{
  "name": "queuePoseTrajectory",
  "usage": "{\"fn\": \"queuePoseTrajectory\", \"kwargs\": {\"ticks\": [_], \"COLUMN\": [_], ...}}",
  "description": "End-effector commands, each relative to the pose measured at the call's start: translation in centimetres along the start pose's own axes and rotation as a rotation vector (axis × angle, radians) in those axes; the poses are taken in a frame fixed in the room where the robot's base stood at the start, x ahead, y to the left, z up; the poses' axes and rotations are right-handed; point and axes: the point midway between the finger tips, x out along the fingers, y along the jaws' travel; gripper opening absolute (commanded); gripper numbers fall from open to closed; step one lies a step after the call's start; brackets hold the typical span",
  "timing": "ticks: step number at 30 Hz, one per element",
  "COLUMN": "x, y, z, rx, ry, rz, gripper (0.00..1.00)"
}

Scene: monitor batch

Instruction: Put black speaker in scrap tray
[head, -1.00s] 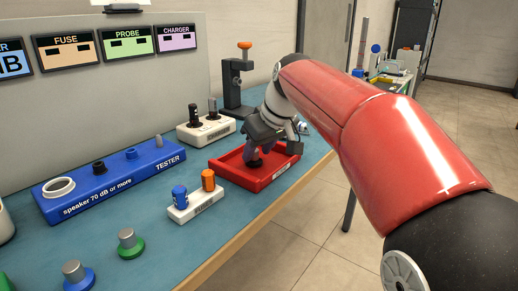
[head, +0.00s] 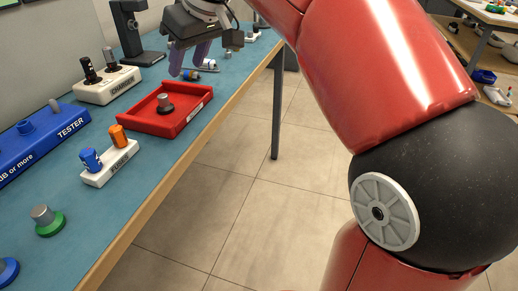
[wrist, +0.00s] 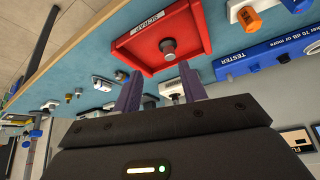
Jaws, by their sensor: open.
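The black speaker (head: 165,106), a dark round base with a grey knob on top, stands upright inside the red scrap tray (head: 184,123). In the wrist view the speaker (wrist: 168,55) also sits on the floor of the tray (wrist: 132,52), clear of its walls. My gripper (head: 187,68) is open and empty. It is above and beyond the tray, apart from the speaker. In the wrist view its purple fingers (wrist: 160,72) are spread with nothing between them.
A white holder (head: 108,166) with a blue and an orange cylinder stands before the tray. The white charger block (head: 107,87), blue tester (head: 45,140) and dark stand (head: 131,35) are to the left and behind. A green-based piece (head: 48,222) stands nearer. Small parts (head: 190,75) lie beyond the tray.

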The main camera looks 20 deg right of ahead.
Motion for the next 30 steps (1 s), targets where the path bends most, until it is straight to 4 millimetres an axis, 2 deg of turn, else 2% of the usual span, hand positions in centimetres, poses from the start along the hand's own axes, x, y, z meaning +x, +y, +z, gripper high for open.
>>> {"fn": "queuePoseTrajectory", "kwargs": {"ticks": [5, 9, 12, 15, 18, 21, 30], "x": [0.4, 2.5, 4.4, 6.2, 7.4, 8.0, 8.1], "y": [0.5, -0.6, -1.6, -2.4, -2.9, -3.1, -3.1], "z": [9.1, 17.4, 22.7, 26.7, 29.2, 30.4, 30.5], "rx": [0.192, 0.335, 0.412, 0.467, 0.501, 0.515, 0.517], "ry": [-0.002, -0.007, -0.01, -0.013, -0.016, -0.016, -0.018], "rz": [0.062, 0.145, 0.207, 0.26, 0.293, 0.309, 0.31], "gripper": [0.42, 0.42, 0.42, 0.42, 0.42, 0.42, 0.42]}}
